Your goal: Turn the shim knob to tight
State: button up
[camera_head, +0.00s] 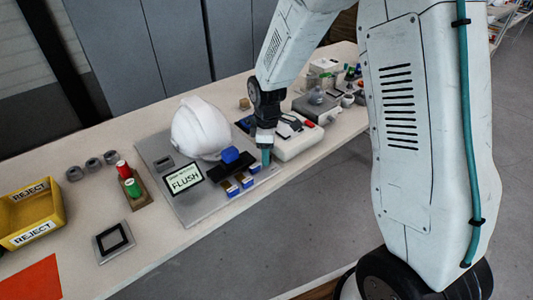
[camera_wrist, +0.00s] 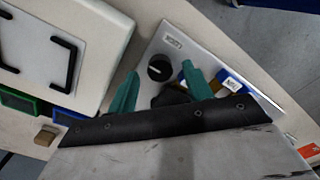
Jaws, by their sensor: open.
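The shim knob (camera_wrist: 158,68) is a round black dial with a pale pointer line, on a light grey plate (camera_wrist: 190,28) in the wrist view. A small white label (camera_wrist: 172,42) sits beside it; its text is too small to read surely. My gripper (camera_wrist: 160,72) is open, with its teal fingertips on either side of the knob and apart from each other. I cannot tell whether they touch it. In the head view my gripper (camera_head: 266,156) points down at the right end of the grey fixture plate (camera_head: 205,207), and the knob is hidden there.
A white helmet shell (camera_head: 200,127) and a display (camera_head: 185,179) reading FLUSH are on the plate. Blue-topped parts (camera_head: 232,190) stand close left of my gripper. A white box with dark handles (camera_wrist: 65,45) is close by. A yellow REJECT bin (camera_head: 32,213) stands far left.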

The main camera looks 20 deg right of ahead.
jog(key=shift+f, duration=0.55)
jog(key=shift+c, duration=0.3)
jog(key=c, duration=0.9)
